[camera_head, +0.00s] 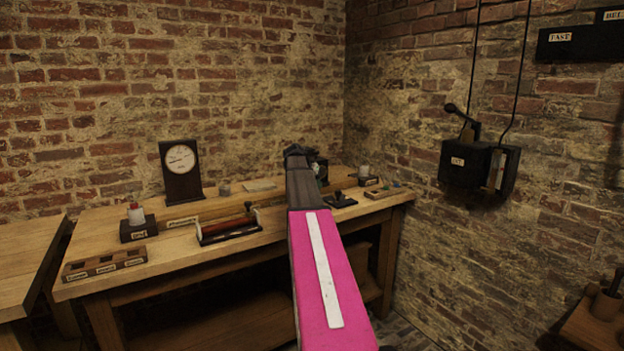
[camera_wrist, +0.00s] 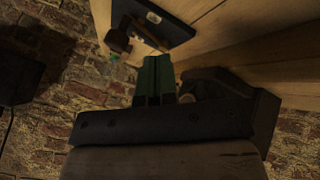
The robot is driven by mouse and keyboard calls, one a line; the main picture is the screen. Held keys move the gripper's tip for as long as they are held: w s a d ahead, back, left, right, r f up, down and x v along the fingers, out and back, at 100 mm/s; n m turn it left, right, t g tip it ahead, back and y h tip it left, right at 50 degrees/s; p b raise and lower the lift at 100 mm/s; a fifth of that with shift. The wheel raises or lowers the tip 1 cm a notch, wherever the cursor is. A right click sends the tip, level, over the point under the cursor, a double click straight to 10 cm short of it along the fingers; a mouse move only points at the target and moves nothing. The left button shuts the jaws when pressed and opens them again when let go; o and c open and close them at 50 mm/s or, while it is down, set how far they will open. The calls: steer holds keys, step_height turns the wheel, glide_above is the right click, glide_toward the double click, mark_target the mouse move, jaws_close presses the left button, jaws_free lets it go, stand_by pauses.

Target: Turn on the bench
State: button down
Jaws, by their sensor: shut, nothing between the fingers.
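The wooden bench (camera_head: 268,216) stands against the brick wall and carries several instruments. In the head view my arm reaches over its right part and hides some of it. My gripper (camera_wrist: 154,62) shows in the wrist view with its green fingers shut together and nothing between them. Beyond the fingertips is a dark base with a brassy bar and a dark knob (camera_wrist: 118,40); the fingers look apart from it. A small black device with an upright knob (camera_head: 340,199) sits on the bench right of my arm. A black wall box with a lever (camera_head: 466,160) hangs to the right.
A dial instrument (camera_head: 182,170) stands at the back of the bench. A red coil on a stand (camera_head: 229,226), a labelled tray (camera_head: 104,263) and a small jar on a black block (camera_head: 137,222) lie to the left. Another table (camera_head: 28,262) stands at far left.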

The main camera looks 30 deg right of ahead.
mark_target(336, 194)
steer(key=d, duration=0.1)
steer(key=s+d+f, duration=0.1)
steer(key=d+f, duration=0.1)
steer(key=shift+s, duration=0.25)
steer(key=shift+s+d+f, duration=0.1)
steer(key=shift+s+d, duration=0.5)
steer(key=shift+d, duration=0.15)
steer(key=shift+s+d+n+t, duration=0.2)
steer(key=shift+s+n+t, duration=0.1)
steer(key=shift+n, duration=0.2)
steer(key=shift+s+d+n+t, duration=0.6)
steer(key=shift+d+n, duration=0.1)
steer(key=shift+n, duration=0.4)
steer(key=d+n+t, duration=0.1)
steer(key=n, duration=0.1)
steer(key=d+n+t+y, duration=0.1)
steer(key=n, duration=0.1)
steer(key=shift+s+d, duration=0.4)
steer(key=shift+d+t, duration=0.25)
steer(key=shift+t, duration=0.05)
steer(key=shift+d, duration=0.9)
steer(key=shift+d, duration=0.2)
